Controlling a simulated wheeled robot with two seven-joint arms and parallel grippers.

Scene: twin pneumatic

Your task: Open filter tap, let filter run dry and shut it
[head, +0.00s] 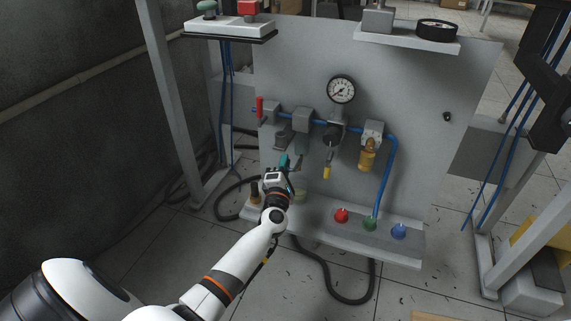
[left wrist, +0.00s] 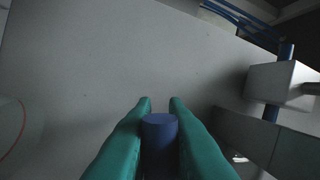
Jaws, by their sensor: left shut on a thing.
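My left gripper (head: 284,161) reaches up to the grey panel, below the left part of the blue air line. In the left wrist view its teal fingers (left wrist: 160,110) are shut on a dark blue round knob (left wrist: 160,132), which looks like the filter tap; whether it is turned cannot be told. The grey filter unit (head: 303,119) sits on the line above the gripper, its lower part partly hidden. A grey block (left wrist: 284,82) on the blue pipe shows at right in the wrist view. Any water in the filter cannot be made out. My right gripper is not in view.
A red lever (head: 259,107) stands at the line's left end. A gauge (head: 341,89), a yellow-tipped part (head: 327,172) and a brass unit (head: 367,158) are to the right. A lower shelf (head: 400,253) carries red, green and blue buttons. A black hose lies on the floor.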

